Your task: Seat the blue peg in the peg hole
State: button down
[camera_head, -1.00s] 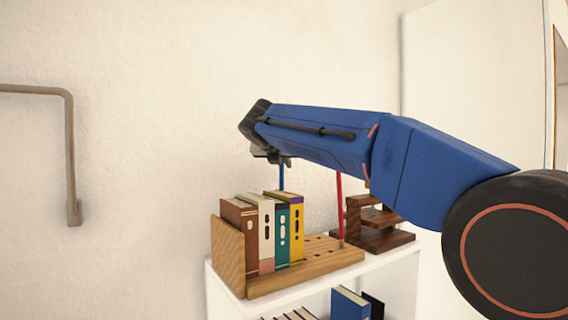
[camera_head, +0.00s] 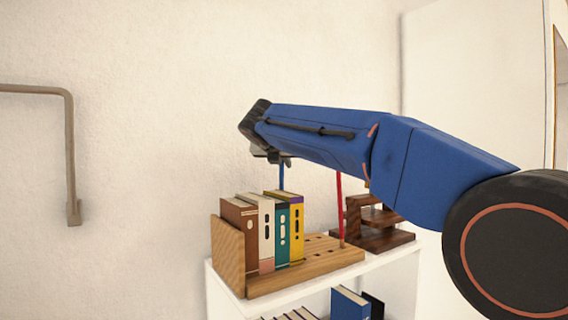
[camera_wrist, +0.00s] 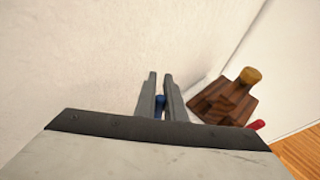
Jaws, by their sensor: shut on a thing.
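The blue peg (camera_head: 281,176) hangs upright from my gripper (camera_head: 272,156) behind the row of books. Its lower end is hidden by the books, so I cannot tell whether it touches the board. In the wrist view the two grey fingers of my gripper (camera_wrist: 162,98) are shut on the blue peg (camera_wrist: 160,103), which shows as a small blue spot between them. The wooden board (camera_head: 305,265) has rows of dark peg holes (camera_head: 318,238) to the right of the books. Which hole is meant is not clear.
A red peg (camera_head: 340,208) stands upright at the board's right edge. Several books (camera_head: 265,232) stand on the board's left part. A dark wooden stand (camera_head: 385,238) is behind on the right. All rest on a white shelf (camera_head: 385,270) against the wall.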

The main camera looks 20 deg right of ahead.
jog(key=shift+f, duration=2)
jog(key=c, duration=1.8)
grip_release()
jog(key=shift+o, duration=0.2)
jog(key=v, duration=1.7)
jog(key=shift+s, duration=0.2)
jog(key=shift+a, duration=0.15)
